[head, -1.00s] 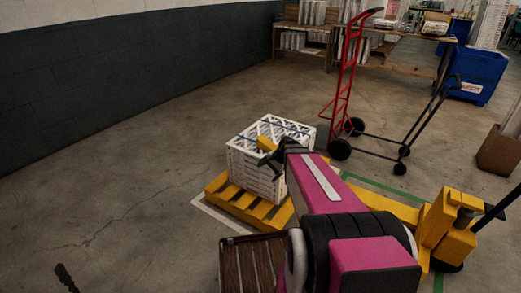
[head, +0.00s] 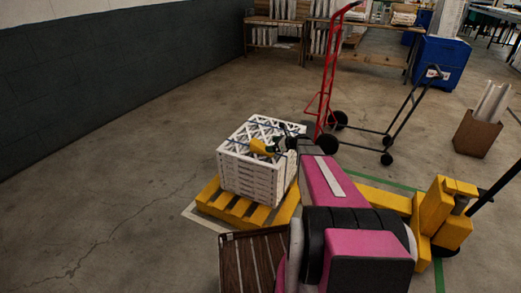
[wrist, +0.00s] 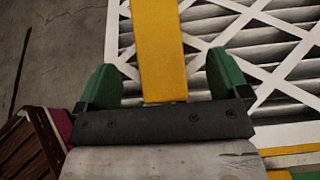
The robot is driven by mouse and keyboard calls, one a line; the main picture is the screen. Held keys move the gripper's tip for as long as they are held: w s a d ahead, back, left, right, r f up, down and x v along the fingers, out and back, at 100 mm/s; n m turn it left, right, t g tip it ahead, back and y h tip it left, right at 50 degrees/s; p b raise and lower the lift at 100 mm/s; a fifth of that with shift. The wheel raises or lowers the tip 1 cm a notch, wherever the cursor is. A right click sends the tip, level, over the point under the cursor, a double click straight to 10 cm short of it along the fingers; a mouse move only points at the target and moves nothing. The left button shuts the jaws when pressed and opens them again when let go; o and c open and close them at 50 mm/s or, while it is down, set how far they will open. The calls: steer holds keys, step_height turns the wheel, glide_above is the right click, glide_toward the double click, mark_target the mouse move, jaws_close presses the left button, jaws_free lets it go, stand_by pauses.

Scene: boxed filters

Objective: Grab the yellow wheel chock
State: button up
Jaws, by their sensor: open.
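The yellow wheel chock (head: 260,147) lies on top of a stack of white boxed filters (head: 252,178). In the wrist view the chock (wrist: 158,45) is a yellow bar running from the top edge down towards the palm. My gripper (head: 276,144) is at the chock, above the top of the stack. In the wrist view my gripper (wrist: 166,78) is open, with one green finger on each side of the chock. A gap shows between the chock and each finger. I cannot tell whether the chock touches the palm.
The stack stands on a yellow pallet (head: 210,203). A red hand truck (head: 328,85) stands behind it, and a yellow pallet jack (head: 436,212) is at the right. A brown slatted thing (head: 252,262) is at the front. The floor at the left is clear.

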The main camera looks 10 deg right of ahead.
mark_target(261, 145)
steer(key=shift+x, duration=2.95)
steer(key=shift+s+a+r, duration=0.15)
steer(key=c, duration=1.2)
